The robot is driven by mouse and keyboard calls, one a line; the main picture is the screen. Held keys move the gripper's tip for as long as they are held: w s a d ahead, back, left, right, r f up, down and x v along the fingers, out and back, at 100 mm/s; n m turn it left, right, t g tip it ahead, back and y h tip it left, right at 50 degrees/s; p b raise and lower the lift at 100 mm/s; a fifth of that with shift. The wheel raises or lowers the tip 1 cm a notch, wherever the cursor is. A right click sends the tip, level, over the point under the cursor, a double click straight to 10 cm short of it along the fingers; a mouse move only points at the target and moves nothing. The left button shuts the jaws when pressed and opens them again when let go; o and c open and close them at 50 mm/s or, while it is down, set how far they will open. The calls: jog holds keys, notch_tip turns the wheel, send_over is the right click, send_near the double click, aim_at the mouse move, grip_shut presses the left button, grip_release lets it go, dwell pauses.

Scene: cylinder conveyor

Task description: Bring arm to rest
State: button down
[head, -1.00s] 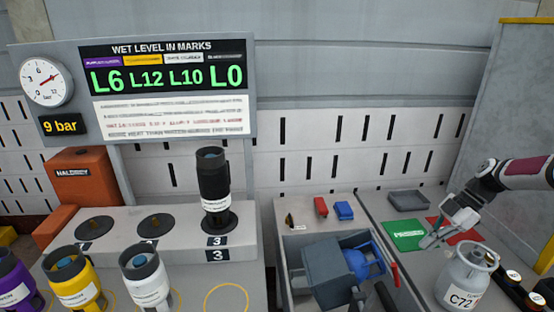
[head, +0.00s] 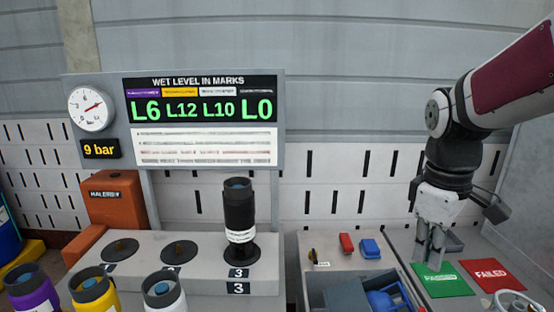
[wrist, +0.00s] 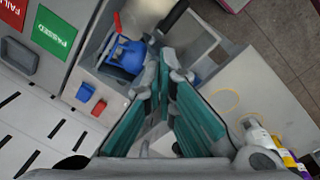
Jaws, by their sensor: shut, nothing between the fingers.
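My gripper (head: 428,258) points down at the right of the head view, above the bench near the green PASSED card (head: 441,280). Its fingers are shut with nothing between them. In the wrist view my gripper (wrist: 165,82) shows its two teal-padded fingers. My arm comes in from the upper right of the head view.
The red FAILED card (head: 492,276) lies right of the green one. A black cylinder (head: 239,212) stands upright on station 3. Purple (head: 32,290), yellow (head: 93,292) and white (head: 163,291) cylinders stand in front. A blue object (wrist: 128,55) sits in a grey bin. A grey canister (head: 512,302) is at lower right.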

jog(key=s+a+r+m+t, duration=0.1)
jog(key=s+a+m+t, duration=0.2)
jog(key=s, duration=0.4)
jog(key=s+a+r+m+t, duration=0.1)
jog(key=s+a+m, duration=0.2)
jog(key=s+m, duration=0.3)
jog(key=w+d+f+m+g+h+b, duration=0.2)
jog(key=w+f+m, duration=0.2)
jog(key=w+m, duration=0.3)
jog(key=w+d+f+m+g+h+b, duration=0.15)
jog(key=w+f+m, duration=0.3)
jog(key=w, duration=0.45)
jog(key=w+d+f+m+g+h+b, duration=0.2)
jog(key=w+f+m+g+h+b, duration=0.15)
jog(key=w+m, duration=0.4)
jog(key=n, duration=0.2)
send_near(413, 297)
jog(key=s+d+f, duration=0.3)
jog(key=s+d, duration=0.1)
jog(key=s, duration=0.2)
jog(key=shift+w+a+y+p, duration=0.25)
jog(key=shift+y+p, duration=0.1)
jog(key=shift+y, duration=0.05)
